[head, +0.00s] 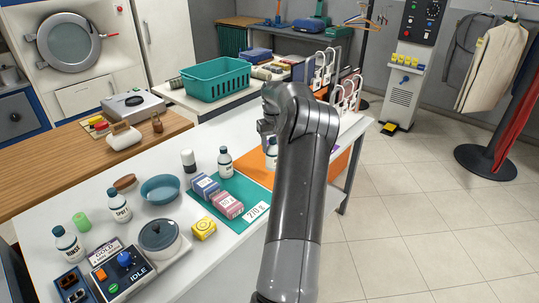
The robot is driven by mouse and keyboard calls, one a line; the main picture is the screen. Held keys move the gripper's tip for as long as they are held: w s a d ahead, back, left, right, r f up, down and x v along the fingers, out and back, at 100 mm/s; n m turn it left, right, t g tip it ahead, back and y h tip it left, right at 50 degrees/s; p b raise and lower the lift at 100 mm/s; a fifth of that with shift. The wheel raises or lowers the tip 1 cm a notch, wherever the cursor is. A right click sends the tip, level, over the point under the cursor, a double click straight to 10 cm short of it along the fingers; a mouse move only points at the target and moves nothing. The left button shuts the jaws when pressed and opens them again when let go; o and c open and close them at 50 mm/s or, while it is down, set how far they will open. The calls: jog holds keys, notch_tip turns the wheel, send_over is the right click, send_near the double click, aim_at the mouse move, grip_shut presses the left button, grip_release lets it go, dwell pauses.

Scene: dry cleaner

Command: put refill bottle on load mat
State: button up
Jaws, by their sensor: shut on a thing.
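My gripper (268,127) is over the far part of the white counter, largely hidden by my own arm. It is shut on a white bottle (271,156), which seems to be the refill bottle. Only the bottle's left part shows, below the gripper, in front of an orange area; its label cannot be read, and I cannot tell whether its base touches anything.
Left of the mat are a blue bowl (160,189), a lidded pot (160,238), a spot bottle (119,207) and a rinse bottle (68,244). A yellow box (204,228) sits at the mat's near edge. White racks (349,92) stand behind my arm. The mat's middle right is clear.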

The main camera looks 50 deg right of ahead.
aim_at(270, 154)
jog(key=shift+w+a+f, duration=0.15)
jog(key=shift+w+f, duration=0.3)
jog(key=shift+w, duration=0.25)
jog(key=shift+f, duration=1.95)
jog(key=shift+f, duration=0.15)
jog(key=o, duration=1.5)
jog(key=shift+c, duration=0.2)
